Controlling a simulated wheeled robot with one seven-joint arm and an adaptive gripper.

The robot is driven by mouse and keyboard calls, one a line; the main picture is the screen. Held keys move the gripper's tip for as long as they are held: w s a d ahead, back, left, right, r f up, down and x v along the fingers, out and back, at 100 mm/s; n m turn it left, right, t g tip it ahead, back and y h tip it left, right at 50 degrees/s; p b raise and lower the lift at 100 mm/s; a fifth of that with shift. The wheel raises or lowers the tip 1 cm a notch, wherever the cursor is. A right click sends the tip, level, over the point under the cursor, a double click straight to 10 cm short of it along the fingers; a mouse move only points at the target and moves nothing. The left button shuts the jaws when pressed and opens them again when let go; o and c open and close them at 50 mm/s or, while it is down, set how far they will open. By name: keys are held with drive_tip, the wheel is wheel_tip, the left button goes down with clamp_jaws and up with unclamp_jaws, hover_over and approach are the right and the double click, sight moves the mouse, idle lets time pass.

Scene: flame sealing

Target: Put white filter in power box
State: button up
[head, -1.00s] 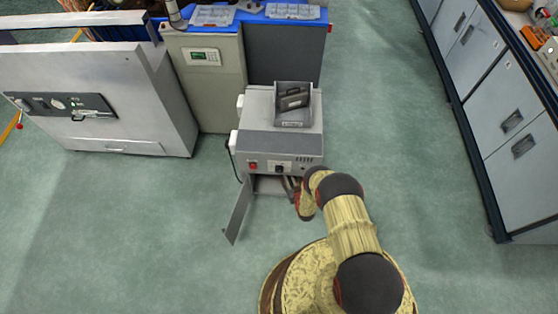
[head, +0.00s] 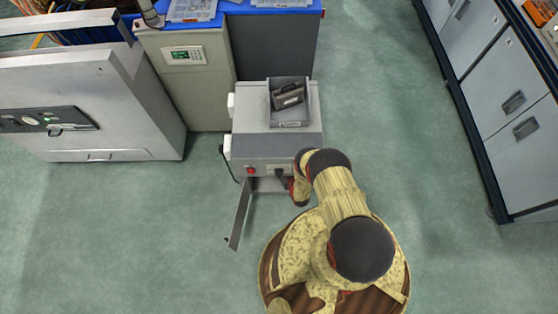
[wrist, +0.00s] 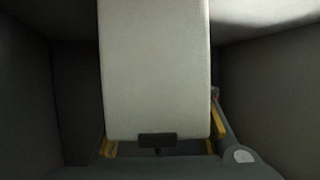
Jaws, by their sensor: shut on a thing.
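The white filter (wrist: 155,70) is a pale block that fills the middle of the wrist view. My gripper (wrist: 160,138) is shut on its near end, with yellow finger parts showing at both sides. Dark walls of the power box (wrist: 268,95) flank the filter on left and right, with gaps between. In the head view the power box (head: 245,147) is a grey cabinet with its front door (head: 240,215) swung open to the left. My wrist reaches its front opening, and the filter and fingers are hidden there. I cannot tell whether the filter touches the inside.
An open grey tray (head: 290,114) holding a dark part (head: 288,96) sits on top of the power box. A large grey machine (head: 110,100) stands at left and a cabinet (head: 185,75) behind. Grey drawers (head: 500,110) line the right. Open floor lies between.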

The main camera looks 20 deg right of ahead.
drive_tip(key=o, duration=1.2)
drive_tip(key=p+v, duration=0.4)
drive_tip(key=v, duration=0.6)
drive_tip(key=shift+s+r, duration=0.25)
drive_tip(key=shift+s, duration=0.05)
drive_tip(key=shift+s+r, duration=0.2)
drive_tip(key=shift+s, duration=0.45)
